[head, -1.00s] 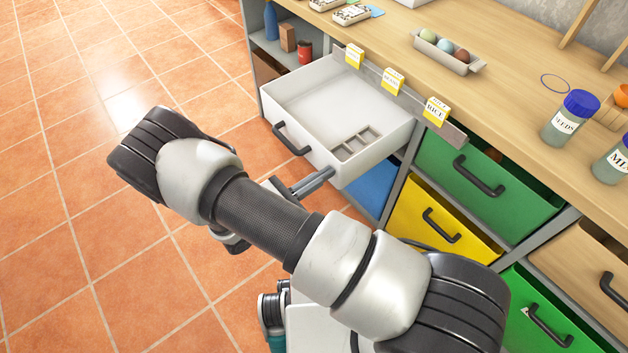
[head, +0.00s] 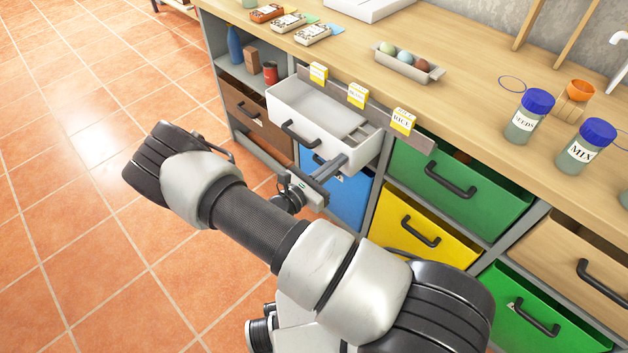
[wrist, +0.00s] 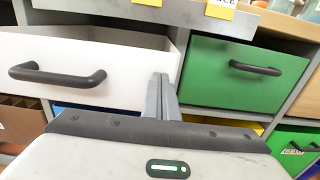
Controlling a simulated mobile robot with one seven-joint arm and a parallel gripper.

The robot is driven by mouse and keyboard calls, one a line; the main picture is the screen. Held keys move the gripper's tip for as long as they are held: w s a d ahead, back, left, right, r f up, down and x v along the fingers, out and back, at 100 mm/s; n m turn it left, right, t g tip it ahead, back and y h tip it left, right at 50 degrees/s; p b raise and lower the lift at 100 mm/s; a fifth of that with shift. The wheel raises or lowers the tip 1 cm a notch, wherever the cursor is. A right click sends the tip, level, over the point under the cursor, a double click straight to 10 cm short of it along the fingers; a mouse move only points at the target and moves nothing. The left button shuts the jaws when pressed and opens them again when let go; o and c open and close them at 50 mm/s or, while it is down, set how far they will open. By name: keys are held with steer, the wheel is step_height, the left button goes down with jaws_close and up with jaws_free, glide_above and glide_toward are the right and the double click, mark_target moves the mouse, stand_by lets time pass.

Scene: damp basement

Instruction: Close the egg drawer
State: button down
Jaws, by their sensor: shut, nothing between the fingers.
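The white drawer (head: 325,140) is partly pulled out of the top row of the bench, with a dark handle (head: 300,133) on its front. A small divided insert shows inside at its right side. In the wrist view the white drawer front (wrist: 120,75) fills the left side. My gripper (head: 336,165) is shut and empty, its fingertips at the right end of the drawer front, close to or touching it. In the wrist view the shut fingers (wrist: 161,90) point at the front's right edge. An egg tray (head: 409,66) with several coloured eggs stands on the bench top.
A green drawer (head: 455,185) is right of the white one, a blue drawer (head: 340,195) below, a yellow drawer (head: 420,232) lower right. Yellow-labelled packets (head: 358,95) line the bench rail. Jars (head: 528,117) stand at right. The tiled floor at left is clear.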

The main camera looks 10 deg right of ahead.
steer(key=x, duration=1.3)
steer(key=shift+w+b, duration=0.1)
steer(key=shift+b, duration=0.2)
steer(key=shift+a, duration=0.1)
